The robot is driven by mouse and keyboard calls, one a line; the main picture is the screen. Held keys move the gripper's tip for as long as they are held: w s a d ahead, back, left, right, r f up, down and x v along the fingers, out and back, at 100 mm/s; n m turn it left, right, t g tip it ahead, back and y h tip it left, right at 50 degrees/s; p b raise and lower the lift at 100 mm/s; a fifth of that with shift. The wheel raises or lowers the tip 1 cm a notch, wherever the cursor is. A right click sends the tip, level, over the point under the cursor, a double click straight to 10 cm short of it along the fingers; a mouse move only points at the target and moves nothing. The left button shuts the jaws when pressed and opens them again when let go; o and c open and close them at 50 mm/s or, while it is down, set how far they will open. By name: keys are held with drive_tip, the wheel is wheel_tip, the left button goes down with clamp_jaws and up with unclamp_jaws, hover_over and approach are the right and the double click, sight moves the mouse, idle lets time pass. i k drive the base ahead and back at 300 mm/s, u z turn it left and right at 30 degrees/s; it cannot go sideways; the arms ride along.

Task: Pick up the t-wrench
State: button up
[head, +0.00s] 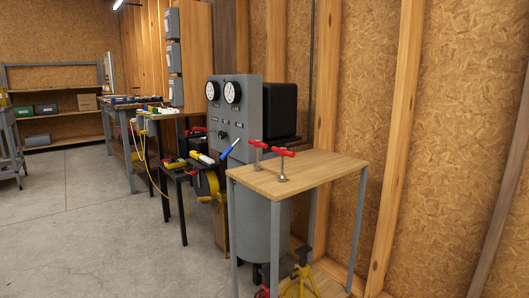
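Two red T-shaped handles stand on upright metal stems at the table. The nearer T-handle (283,153) stands on the wooden table top, its stem ending in a small round foot. The other T-handle (257,144) is just left of it, near the table's back left edge. Either could be the t-wrench; I cannot tell which from here. A blue slim object (229,150) tilts up beyond the table's left edge. My gripper is not in view.
The wooden-topped table (320,170) has grey legs and a clear right half. A grey gauge panel (233,110) stands behind it. A yellow stand (301,278) is beneath it. Cluttered benches (133,103) line the wall farther back. The concrete floor (80,225) at left is open.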

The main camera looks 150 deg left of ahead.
sight(257, 143)
drive_tip(key=u, duration=5.55)
drive_tip(key=i, duration=1.5)
drive_tip(key=z, duration=0.4)
drive_tip(key=i, duration=1.1)
drive_tip(key=z, duration=0.75)
